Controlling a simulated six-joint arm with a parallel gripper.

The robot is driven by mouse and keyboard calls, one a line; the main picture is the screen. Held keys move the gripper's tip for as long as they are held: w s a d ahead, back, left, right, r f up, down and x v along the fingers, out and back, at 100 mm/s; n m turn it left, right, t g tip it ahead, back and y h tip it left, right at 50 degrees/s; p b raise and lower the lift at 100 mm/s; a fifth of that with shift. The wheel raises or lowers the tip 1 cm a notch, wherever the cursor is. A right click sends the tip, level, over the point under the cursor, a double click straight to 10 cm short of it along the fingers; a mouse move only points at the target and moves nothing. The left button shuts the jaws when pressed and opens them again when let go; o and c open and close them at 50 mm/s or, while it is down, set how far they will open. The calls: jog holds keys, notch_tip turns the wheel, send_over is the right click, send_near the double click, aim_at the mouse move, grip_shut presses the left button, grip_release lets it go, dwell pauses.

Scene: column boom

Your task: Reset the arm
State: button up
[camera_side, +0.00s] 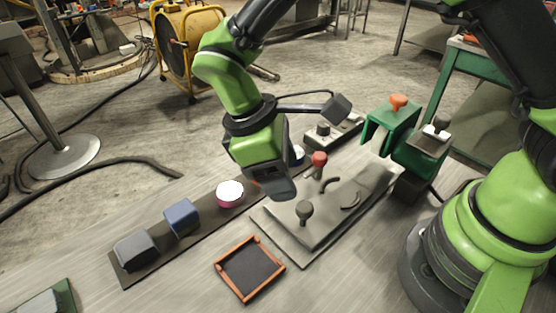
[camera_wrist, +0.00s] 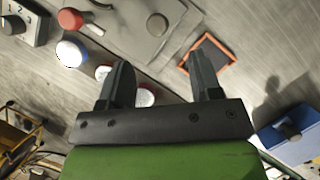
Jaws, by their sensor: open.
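My gripper (camera_wrist: 162,85) is open, with its two dark fingers apart and nothing seen between them in the wrist view. In the side view my gripper (camera_side: 280,190) hangs above the table, near the left edge of the grey panel. Its fingertips are partly hidden there by the hand. The grey panel (camera_side: 330,215) carries a red knob (camera_side: 318,159), a dark round knob (camera_side: 304,210) and a curved handle (camera_side: 350,200).
A dark strip holds a black block (camera_side: 135,250), a blue block (camera_side: 181,217) and a white-topped pink button (camera_side: 230,193). An orange-framed square tray (camera_side: 249,268) lies in front. A green bracket (camera_side: 390,127) stands behind the panel.

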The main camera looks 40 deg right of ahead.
jog(key=shift+v, duration=0.95)
jog(key=s+d+r+m+t+y, duration=0.2)
jog(key=d+r+m+t+y, duration=0.3)
jog(key=r, duration=0.7)
jog(key=s+d+r+m+t, duration=0.4)
jog(key=s+d+m+t, duration=0.1)
jog(key=s+d+m, duration=0.2)
jog(key=s+m, duration=0.1)
jog(key=s, duration=0.1)
jog(key=shift+s+d+r, duration=0.15)
jog(key=shift+s+r, duration=0.2)
jog(key=shift+o, duration=0.2)
dwell(1.1)
